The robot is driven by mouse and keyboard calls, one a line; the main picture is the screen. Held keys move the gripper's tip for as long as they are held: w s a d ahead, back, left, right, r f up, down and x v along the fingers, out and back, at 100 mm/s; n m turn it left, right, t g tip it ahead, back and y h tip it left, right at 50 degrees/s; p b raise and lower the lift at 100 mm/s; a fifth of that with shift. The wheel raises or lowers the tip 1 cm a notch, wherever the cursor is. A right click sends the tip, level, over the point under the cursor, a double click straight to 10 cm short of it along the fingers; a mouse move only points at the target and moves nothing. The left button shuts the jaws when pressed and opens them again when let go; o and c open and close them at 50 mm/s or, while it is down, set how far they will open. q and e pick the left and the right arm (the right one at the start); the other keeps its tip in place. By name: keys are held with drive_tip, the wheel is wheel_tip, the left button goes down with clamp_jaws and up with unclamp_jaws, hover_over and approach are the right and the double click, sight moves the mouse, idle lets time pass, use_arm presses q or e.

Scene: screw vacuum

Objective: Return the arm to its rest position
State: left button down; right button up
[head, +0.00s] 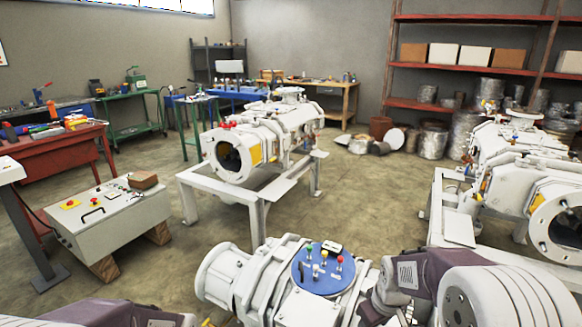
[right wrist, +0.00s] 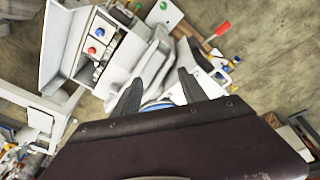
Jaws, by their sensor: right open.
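My right arm (head: 440,270) comes in at the lower right of the head view, its dark purple and white links bent beside the nearest white vacuum machine. In the right wrist view my right gripper (right wrist: 158,88) is open, its two dark fingers apart with nothing held between them. Beyond the fingers is white machinery and a sliver of blue. My left arm (head: 100,314) shows only as a link at the lower left edge of the head view; its gripper is out of the picture.
The near machine has a blue round plate (head: 322,270) with small coloured knobs. A second white machine (head: 262,150) stands on a frame behind, another (head: 520,180) at right. A control box (head: 108,222) sits left. Bare floor lies between.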

drive_tip(key=s+a+f+m+g, duration=0.1)
drive_tip(key=s+m, duration=0.2)
drive_tip(key=s, duration=0.4)
drive_tip(key=s+a+f+m, duration=0.1)
drive_tip(key=s+a+m, duration=0.1)
drive_tip(key=s, duration=0.5)
wheel_tip(320, 180, up, 23)
drive_tip(key=p, duration=2.3)
drive_tip(key=shift+d+r+p, duration=0.2)
drive_tip(key=shift+d+p, duration=0.05)
drive_tip(key=shift+p, duration=0.1)
